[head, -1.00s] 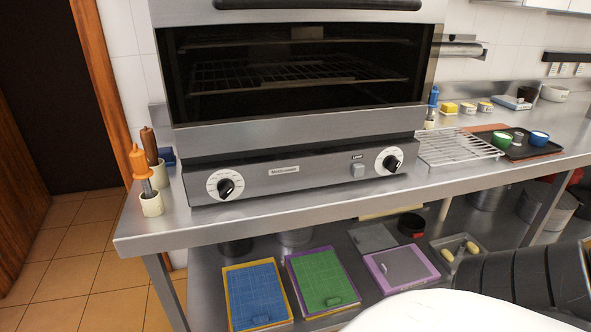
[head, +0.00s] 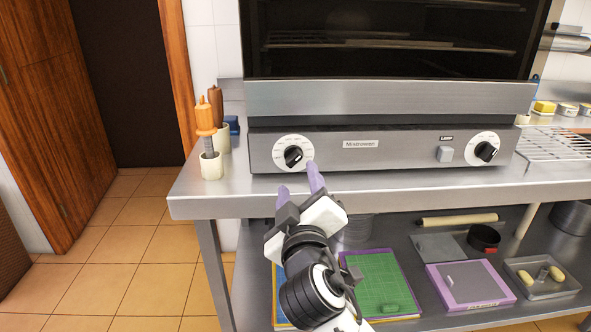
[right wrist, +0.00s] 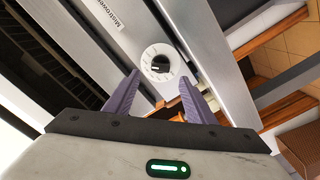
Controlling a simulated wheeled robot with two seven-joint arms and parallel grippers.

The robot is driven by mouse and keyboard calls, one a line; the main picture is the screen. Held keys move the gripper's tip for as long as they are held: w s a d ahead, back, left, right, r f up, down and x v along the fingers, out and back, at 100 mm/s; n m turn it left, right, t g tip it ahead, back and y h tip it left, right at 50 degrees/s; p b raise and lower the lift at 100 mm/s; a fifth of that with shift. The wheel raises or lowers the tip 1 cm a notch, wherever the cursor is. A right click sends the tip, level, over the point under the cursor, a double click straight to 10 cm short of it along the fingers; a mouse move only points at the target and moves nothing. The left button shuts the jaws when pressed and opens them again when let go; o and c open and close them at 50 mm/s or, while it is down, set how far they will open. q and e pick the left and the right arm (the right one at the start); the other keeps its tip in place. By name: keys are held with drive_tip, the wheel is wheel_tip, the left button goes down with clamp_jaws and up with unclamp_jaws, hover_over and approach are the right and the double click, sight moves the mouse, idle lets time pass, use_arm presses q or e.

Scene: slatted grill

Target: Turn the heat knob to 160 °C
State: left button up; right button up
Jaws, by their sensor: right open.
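A black knob (head: 293,156) on a round white dial is at the left end of the oven's steel front panel. A second black knob (head: 486,151) on a white dial is at the right end. The dial markings are too small to read, so I cannot tell the setting or which knob is for heat. My right gripper (head: 299,180) is open and empty, its purple fingertips just below and in front of the left knob. In the right wrist view that knob (right wrist: 158,66) shows between and beyond the open fingers (right wrist: 160,78), apart from them. My left gripper is out of view.
The oven (head: 390,98) stands on a steel counter (head: 400,182). White pots holding an orange-handled tool (head: 206,120) and a brown-handled one stand left of the oven. Boards lie on the lower shelf.

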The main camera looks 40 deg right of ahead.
sight(295, 162)
drive_tip(key=x, duration=0.8)
drive_tip(key=shift+w, duration=0.15)
drive_tip(key=c, duration=1)
